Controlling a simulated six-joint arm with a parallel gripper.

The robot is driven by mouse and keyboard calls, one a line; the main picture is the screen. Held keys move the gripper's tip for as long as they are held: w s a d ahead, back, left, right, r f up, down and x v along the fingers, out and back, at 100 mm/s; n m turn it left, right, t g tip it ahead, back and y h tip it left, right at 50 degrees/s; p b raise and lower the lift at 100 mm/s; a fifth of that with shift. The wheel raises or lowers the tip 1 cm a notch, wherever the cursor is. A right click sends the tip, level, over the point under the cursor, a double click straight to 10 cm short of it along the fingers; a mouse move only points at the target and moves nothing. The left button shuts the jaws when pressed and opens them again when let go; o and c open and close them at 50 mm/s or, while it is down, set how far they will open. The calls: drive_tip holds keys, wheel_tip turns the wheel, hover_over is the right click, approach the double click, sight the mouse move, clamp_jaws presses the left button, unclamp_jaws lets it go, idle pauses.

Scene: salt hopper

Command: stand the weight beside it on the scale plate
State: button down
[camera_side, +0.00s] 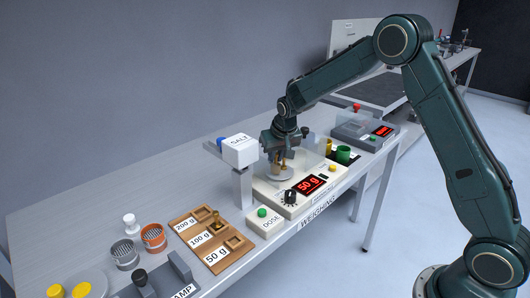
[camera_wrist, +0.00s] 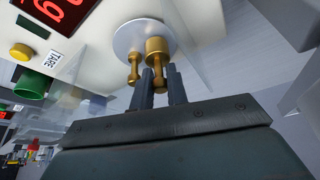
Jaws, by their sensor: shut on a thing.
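The round scale plate (camera_wrist: 128,35) is on the cream weighing unit (camera_side: 262,190), whose red display (camera_side: 312,184) reads 50 g. A smaller brass weight (camera_wrist: 134,70) stands on the plate. My gripper (camera_wrist: 162,74) is shut on the knob of a larger brass weight (camera_wrist: 156,46), right beside the smaller one and over the plate. I cannot tell whether its base touches the plate. In the side view my gripper (camera_side: 283,158) points down over the plate, and the two weights partly merge there.
A clear shield (camera_wrist: 190,45) stands close to the plate. The white salt hopper (camera_side: 240,151) is left of it. A wooden rack (camera_side: 228,262) holds one brass weight (camera_side: 217,220) at its 100 g place; its 50 g place is empty. A green cup (camera_side: 343,155) stands to the right.

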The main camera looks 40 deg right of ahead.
drive_tip(key=shift+f, duration=0.35)
drive_tip(key=c, duration=1.3)
unclamp_jaws()
drive_tip(key=v, duration=1.4)
